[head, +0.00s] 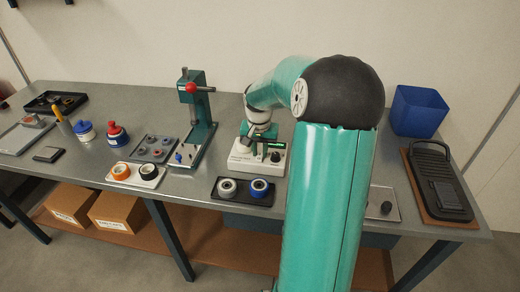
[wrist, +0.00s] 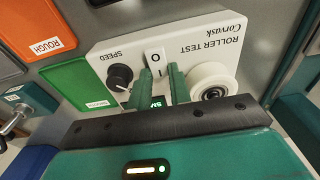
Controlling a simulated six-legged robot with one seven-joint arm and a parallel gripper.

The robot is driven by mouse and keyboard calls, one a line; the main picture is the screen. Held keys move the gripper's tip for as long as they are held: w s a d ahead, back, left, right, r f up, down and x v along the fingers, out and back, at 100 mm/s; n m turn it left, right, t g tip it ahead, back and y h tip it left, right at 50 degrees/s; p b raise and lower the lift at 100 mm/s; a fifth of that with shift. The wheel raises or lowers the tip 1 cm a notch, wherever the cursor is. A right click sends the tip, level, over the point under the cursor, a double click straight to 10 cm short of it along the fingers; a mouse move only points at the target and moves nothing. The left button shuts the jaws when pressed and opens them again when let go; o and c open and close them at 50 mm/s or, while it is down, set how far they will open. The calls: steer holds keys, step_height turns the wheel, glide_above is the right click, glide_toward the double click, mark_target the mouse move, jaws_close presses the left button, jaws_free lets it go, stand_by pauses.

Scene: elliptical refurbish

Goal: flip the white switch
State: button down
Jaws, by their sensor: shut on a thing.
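The white switch (wrist: 155,57), a rocker marked O and I, sits on the face of the white roller test unit (wrist: 115,48). In the head view the unit (head: 240,163) stands on the bench, partly behind my arm. My gripper (wrist: 160,72) is at the switch in the wrist view, with its two green fingertips at the switch's lower end, one on each side. It is shut on the switch. In the head view my gripper (head: 262,143) is over the unit, and the switch cannot be made out there.
A black speed knob (wrist: 121,77) is left of the fingers and a white roller (wrist: 213,82) close on the right. A green display glows between the fingers. A green press (head: 200,110) stands left of the unit; a black tray with rollers (head: 243,198) lies in front.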

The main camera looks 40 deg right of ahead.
steer(key=shift+s+a+r+t+h, duration=0.15)
steer(key=shift+a+t+h, duration=0.1)
steer(key=shift+t+h, duration=0.55)
steer(key=c, duration=1.6)
jaws_free()
steer(key=shift+o, duration=0.2)
steer(key=v, duration=1.3)
steer(key=shift+a+r, duration=0.25)
steer(key=shift+r, duration=0.05)
